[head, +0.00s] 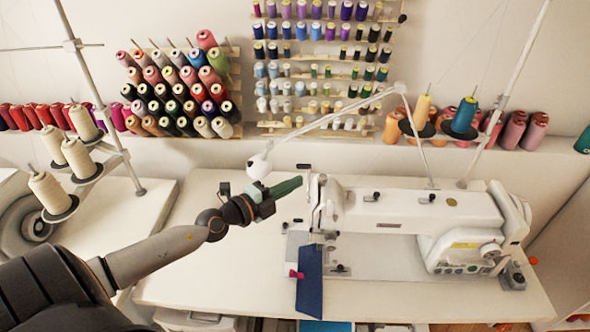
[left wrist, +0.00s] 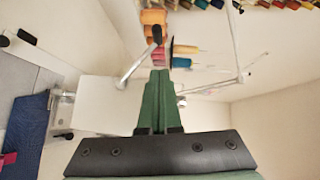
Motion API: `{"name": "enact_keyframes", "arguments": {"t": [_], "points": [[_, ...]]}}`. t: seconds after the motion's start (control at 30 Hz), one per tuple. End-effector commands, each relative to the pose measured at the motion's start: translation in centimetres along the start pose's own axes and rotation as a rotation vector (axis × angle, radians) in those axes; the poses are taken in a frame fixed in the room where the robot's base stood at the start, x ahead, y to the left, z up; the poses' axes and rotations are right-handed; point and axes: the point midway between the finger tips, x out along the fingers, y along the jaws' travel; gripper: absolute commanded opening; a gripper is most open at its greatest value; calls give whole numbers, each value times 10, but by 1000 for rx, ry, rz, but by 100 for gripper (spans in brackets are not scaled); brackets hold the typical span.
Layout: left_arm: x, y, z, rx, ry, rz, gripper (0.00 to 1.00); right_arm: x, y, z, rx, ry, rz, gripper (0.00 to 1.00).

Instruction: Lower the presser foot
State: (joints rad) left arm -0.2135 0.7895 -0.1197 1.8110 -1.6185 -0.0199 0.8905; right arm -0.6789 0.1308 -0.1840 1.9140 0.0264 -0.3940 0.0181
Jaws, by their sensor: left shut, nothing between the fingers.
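The white sewing machine (head: 395,208) stands on the white table, its needle end at the left. The presser foot area (head: 338,268) is at the lower left of the machine head; the foot is too small to tell whether it is up or down. My left gripper (head: 299,182), with green fingers, is shut and empty. In the picture it is just left of the top of the machine head, seemingly apart from it. In the left wrist view the shut fingers (left wrist: 158,76) point up the picture, with the machine (left wrist: 100,105) to their left. My right gripper is not in view.
Dark blue cloth (head: 310,290) with a small red piece lies by the needle end. A white lamp (head: 259,165) hangs close to my left gripper. Thread cones (head: 50,193) stand at the left and racks of spools hang on the wall. The table left of the machine is clear.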

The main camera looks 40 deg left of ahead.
Motion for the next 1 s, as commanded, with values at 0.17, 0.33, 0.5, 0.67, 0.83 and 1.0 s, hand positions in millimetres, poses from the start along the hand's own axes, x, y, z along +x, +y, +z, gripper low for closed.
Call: {"name": "enact_keyframes", "arguments": {"t": [0.17, 0.33, 0.5, 0.67, 0.83, 1.0], "points": [[21, 3, 16, 7, 0, -3, 0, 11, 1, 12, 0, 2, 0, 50], [30, 2, 25, 3, 1, 0, 0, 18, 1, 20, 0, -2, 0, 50], [33, 0, 28, 1, 1, 0, 0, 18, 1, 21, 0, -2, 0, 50], [33, 0, 28, 1, 1, 1, 0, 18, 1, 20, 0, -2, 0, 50], [33, 0, 28, 0, 1, 1, 0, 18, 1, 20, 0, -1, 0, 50], [32, 1, 32, -8, 0, 7, 0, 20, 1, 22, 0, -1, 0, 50]]}}
